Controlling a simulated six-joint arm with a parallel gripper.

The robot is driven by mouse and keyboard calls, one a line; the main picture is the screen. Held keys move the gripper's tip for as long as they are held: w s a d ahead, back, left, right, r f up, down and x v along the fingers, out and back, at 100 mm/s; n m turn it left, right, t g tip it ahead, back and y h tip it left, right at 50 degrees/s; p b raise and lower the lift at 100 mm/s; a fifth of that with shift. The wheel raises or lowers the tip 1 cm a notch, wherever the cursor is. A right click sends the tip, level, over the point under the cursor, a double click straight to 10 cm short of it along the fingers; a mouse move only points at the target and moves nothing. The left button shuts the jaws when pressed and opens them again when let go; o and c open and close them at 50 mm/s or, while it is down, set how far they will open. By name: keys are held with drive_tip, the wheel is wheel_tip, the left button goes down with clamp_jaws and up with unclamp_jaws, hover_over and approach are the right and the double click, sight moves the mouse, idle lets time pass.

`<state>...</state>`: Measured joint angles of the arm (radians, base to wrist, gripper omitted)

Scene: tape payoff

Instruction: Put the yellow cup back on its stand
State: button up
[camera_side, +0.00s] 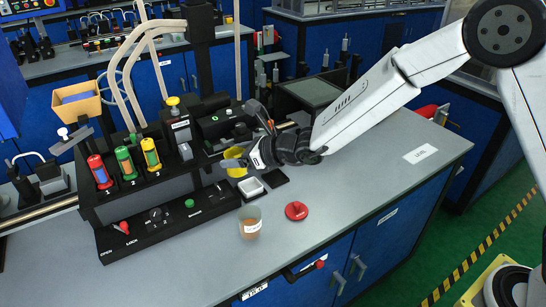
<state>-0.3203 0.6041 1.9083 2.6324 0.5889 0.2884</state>
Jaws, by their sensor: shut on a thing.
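The yellow cup (234,170) is at the end of my gripper (246,160), beside the right end of the black apparatus. My gripper is shut on it, and the dark wrist and a light finger cover part of the cup. The cup appears to be above the bench, but its exact height is hard to tell. I cannot tell for certain which part is its stand; a small white square dish (251,188) and a flat black pad (275,178) lie just below and right of the cup.
A black apparatus (165,215) with red, green and yellow capped tubes stands left. A clear beaker (250,222) with brownish contents and a red lid (296,210) are on the bench in front. A black box (310,92) stands behind my wrist. The right bench top (385,180) is mostly clear.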

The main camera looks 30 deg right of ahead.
idle(0.5)
drive_tip(key=w+d+f, duration=0.4)
drive_tip(key=d+f, duration=0.1)
drive_tip(key=d, duration=0.3)
drive_tip(key=w+d+f, duration=0.5)
drive_tip(key=d, duration=0.3)
drive_tip(key=shift+w+d+f, duration=0.2)
drive_tip(key=shift+d+f, duration=0.1)
drive_tip(key=shift+d, duration=0.05)
drive_tip(key=shift+f, duration=0.1)
drive_tip(key=shift+f, duration=2.75)
drive_tip(key=shift+f, duration=0.6)
drive_tip(key=o, duration=0.9)
drive_tip(key=shift+o, duration=0.2)
